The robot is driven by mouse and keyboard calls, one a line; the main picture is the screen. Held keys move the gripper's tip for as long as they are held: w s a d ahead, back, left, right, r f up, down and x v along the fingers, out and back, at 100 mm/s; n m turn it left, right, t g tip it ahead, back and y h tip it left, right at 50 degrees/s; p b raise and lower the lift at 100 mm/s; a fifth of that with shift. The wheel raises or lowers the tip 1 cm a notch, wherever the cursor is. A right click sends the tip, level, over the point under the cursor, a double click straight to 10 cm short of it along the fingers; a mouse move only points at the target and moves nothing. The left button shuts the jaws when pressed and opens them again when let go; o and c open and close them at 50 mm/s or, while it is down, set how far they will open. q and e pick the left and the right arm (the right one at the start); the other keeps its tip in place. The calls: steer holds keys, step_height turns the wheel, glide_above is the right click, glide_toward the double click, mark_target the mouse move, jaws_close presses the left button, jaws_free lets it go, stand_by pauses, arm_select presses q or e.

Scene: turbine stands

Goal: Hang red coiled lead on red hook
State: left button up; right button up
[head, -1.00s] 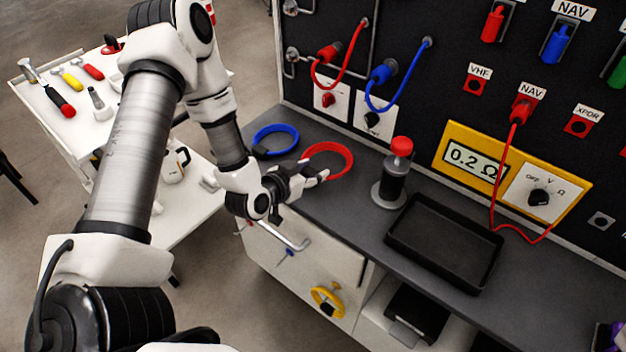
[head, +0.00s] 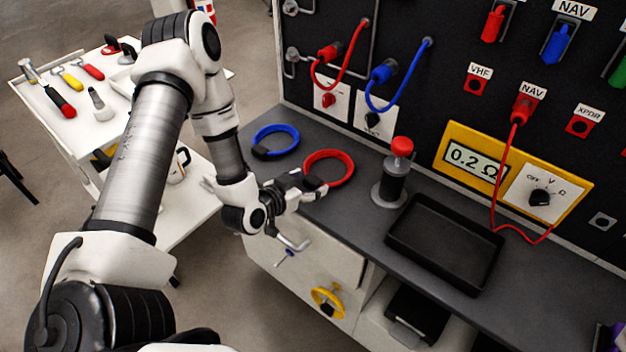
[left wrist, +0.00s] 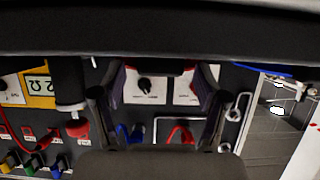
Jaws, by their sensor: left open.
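The red coiled lead (head: 350,165) lies on the grey bench top near its front left edge, with a dark band on its left side. My left gripper (head: 308,188) is open at the front left of this lead, its fingertips by the dark band. I cannot tell whether they touch it. In the left wrist view the open fingers (left wrist: 160,105) stand wide apart, with a thin red strip between them that may be the lead. I cannot make out the red hook; my left wrist covers part of the bench front. My right gripper is not in view.
A blue coiled lead (head: 276,130) lies behind left on the bench. A red-topped post (head: 393,180) and a black tray (head: 445,245) stand to the right.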

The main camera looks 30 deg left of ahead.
arm_select(q)
steer(key=v, duration=0.2)
steer(key=a+v, duration=0.1)
steer(key=v, duration=0.2)
steer(key=shift+p, duration=0.3)
steer(key=shift+s+r, duration=0.1)
steer(key=shift+s, duration=0.25)
